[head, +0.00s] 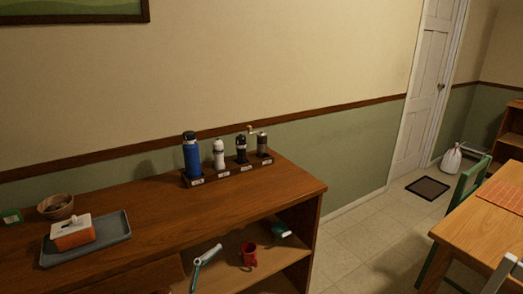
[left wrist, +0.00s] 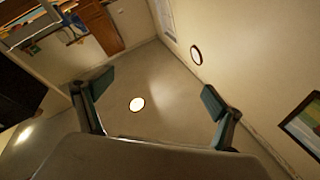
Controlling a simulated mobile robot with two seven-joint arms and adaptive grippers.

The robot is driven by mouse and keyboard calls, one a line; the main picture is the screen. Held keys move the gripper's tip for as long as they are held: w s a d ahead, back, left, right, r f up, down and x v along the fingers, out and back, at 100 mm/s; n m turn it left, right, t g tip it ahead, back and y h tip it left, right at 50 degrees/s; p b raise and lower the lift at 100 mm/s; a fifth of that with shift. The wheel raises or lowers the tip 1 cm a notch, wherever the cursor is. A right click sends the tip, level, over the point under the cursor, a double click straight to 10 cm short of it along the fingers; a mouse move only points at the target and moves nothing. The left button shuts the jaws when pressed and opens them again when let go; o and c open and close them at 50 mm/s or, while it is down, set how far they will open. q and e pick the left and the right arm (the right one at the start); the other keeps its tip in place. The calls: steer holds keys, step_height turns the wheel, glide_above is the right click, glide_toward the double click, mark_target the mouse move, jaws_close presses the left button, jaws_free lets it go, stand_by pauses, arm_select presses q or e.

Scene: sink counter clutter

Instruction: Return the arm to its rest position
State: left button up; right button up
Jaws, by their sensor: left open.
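My left gripper (left wrist: 156,92) shows in the left wrist view. Its two dark fingers with teal pads are spread wide apart, with nothing between them. Behind the fingers are a plain pale surface with a bright round light, walls and some distant furniture. No counter item is close to the fingers. I cannot make out either gripper in the head view.
A wooden counter (head: 140,208) holds a rack (head: 230,172) with a blue bottle (head: 191,155) and several grinders. A grey tray (head: 117,243) carries an orange-and-white dish (head: 73,234). A red mug (head: 249,255) stands on the lower shelf.

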arm_select(q)
steer(key=s+a+f+n+y, duration=0.2)
steer(key=a+f+n+y, duration=0.2)
steer(key=f, duration=0.4)
steer(key=s+a+f+n+y, duration=0.1)
steer(key=a+f+n+y, duration=0.35)
steer(key=f, duration=0.35)
steer(key=s+a+f+n+g+y, duration=0.2)
steer(key=s+a+f, duration=0.4)
steer(key=s+f, duration=0.5)
step_height(320, 180, down, 2)
steer(key=shift+a+f+g+y, duration=0.3)
steer(key=shift+g+y, duration=0.55)
steer(key=shift+g, duration=0.25)
